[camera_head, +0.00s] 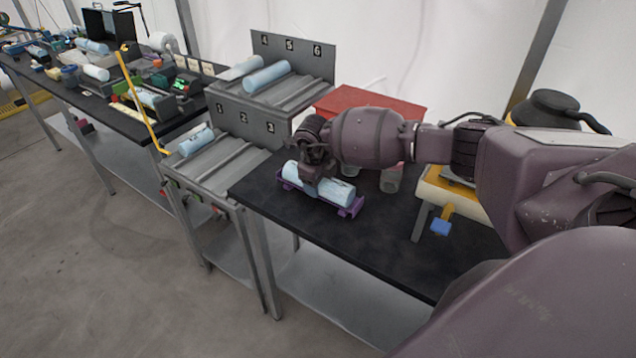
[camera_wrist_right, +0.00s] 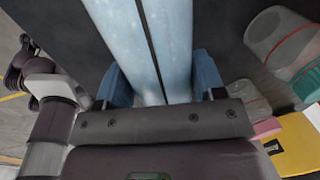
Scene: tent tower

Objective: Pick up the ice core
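The ice core (camera_head: 334,192), a pale blue cylinder, lies in a purple cradle (camera_head: 352,210) on the black table. My right gripper (camera_head: 318,178) is over the core from above, near its middle. In the right wrist view the core (camera_wrist_right: 122,28) runs lengthwise between the two blue fingers (camera_wrist_right: 160,88), which lie against its sides with no clear gap. A thin dark line runs along the core there. The core still appears to rest in the cradle. The fingertips are hidden in the head view. My left gripper is not in view.
A grey rack (camera_head: 262,120) with numbered slots stands to the left, holding other ice cores (camera_head: 267,77). A yellow-topped device (camera_head: 452,190) stands to the right. The table front is clear.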

